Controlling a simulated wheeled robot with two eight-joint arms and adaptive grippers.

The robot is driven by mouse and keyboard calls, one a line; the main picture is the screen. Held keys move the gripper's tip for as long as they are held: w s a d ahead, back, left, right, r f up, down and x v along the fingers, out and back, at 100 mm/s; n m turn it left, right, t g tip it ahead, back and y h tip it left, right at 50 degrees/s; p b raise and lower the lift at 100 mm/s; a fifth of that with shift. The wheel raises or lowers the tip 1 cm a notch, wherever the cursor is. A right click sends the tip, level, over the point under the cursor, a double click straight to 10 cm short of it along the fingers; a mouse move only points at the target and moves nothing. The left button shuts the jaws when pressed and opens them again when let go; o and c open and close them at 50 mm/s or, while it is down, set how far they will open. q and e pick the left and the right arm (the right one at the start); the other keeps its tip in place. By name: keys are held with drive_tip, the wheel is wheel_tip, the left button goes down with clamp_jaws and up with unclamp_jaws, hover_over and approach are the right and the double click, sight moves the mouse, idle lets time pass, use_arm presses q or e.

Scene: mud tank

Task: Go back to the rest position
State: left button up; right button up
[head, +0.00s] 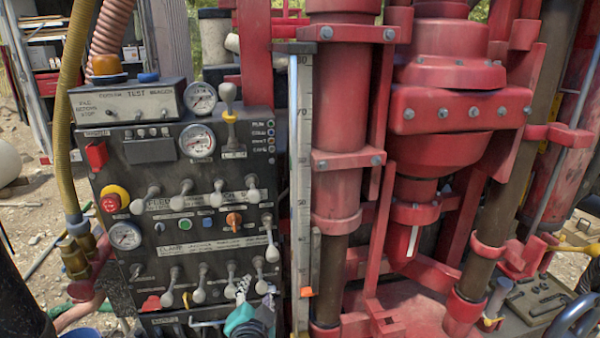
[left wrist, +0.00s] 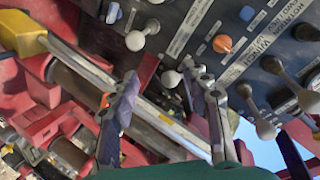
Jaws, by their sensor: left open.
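My left gripper (head: 254,293), with a teal body and grey fingers, is low in the head view, in front of the bottom of the black control panel (head: 150,220). In the left wrist view its two fingers (left wrist: 163,80) are spread apart. More levers and an orange knob (left wrist: 222,44) are close around the fingers. My right gripper is in neither view.
Rows of white-knobbed levers (head: 219,193) cover the panel, with gauges (head: 197,140) above. A measuring scale (head: 304,170) and a red drill rig (head: 440,120) stand right of the panel. A yellow hose (head: 70,110) runs down its left edge.

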use_arm(q)
drive_tip(key=s+a+f+n+g+y+b, duration=0.1)
drive_tip(key=s+a+f+n+g+b, duration=0.25)
drive_tip(key=f, duration=0.55)
drive_tip(key=s+a+f+n+g+b, duration=0.1)
drive_tip(key=s+a+f+n+b, duration=0.1)
drive_tip(key=s+a+f+b, duration=0.5)
drive_tip(key=s+d+f+n+g+h+b, duration=0.1)
drive_tip(key=s+d+f+b, duration=0.1)
drive_tip(key=f, duration=0.4)
drive_tip(key=s+d+f+n+g+h+b, duration=0.1)
drive_tip(key=s+d+f+n+b, duration=0.1)
drive_tip(key=f, duration=0.4)
drive_tip(key=shift+s+f+g+b, duration=0.2)
drive_tip(key=shift+s+g+b, duration=0.15)
drive_tip(key=shift+s+b, duration=0.4)
